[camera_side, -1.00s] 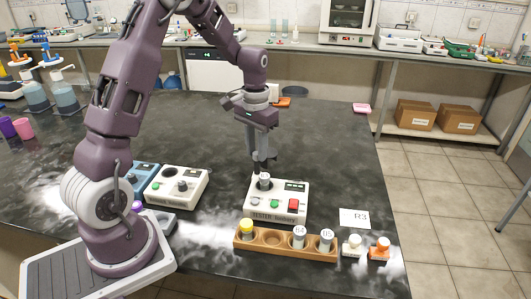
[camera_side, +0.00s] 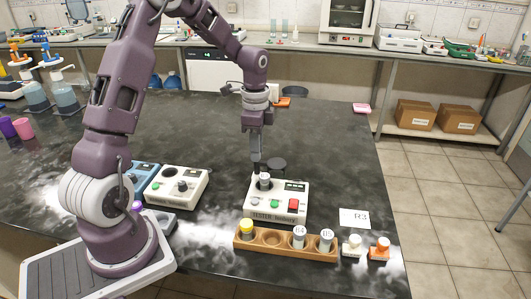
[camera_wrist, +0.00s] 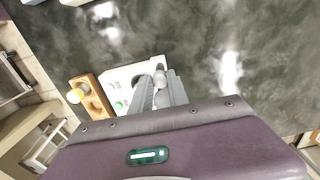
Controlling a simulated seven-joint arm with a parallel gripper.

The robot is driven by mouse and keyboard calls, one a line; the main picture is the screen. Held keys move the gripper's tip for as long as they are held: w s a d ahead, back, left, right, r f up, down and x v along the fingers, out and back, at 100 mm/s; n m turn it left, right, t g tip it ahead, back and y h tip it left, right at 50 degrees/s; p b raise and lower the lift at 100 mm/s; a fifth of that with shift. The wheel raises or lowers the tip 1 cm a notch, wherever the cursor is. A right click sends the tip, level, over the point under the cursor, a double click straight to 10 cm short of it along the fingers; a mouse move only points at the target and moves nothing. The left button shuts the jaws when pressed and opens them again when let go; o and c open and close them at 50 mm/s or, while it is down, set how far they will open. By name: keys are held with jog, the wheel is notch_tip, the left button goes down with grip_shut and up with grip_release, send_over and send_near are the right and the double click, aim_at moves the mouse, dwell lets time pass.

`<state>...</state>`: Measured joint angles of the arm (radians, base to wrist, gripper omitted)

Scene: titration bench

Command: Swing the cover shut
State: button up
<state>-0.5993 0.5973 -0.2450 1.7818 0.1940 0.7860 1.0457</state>
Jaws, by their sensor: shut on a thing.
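The white tester (camera_side: 276,213) stands on the dark bench in the side view, and it also shows in the wrist view (camera_wrist: 118,75). A vial with a grey cap (camera_side: 264,181) stands upright in its well. The dark round cover (camera_side: 278,164) is raised behind the well, so it is open. My gripper (camera_side: 257,172) points down just behind the capped vial, with the cover directly to the right of its fingers. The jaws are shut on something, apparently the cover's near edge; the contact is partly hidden. In the wrist view the gripper's fingers (camera_wrist: 161,92) reach over the tester.
A wooden rack (camera_side: 285,248) with a yellow-capped vial (camera_side: 247,229) and vials B4 and B5 stands in front. White and orange small items sit to its right. Another white device (camera_side: 176,187) stands left.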

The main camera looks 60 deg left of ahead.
grip_shut()
jog(key=m, duration=1.2)
jog(key=o, duration=1.4)
grip_release()
jog(key=shift+r, duration=3.45)
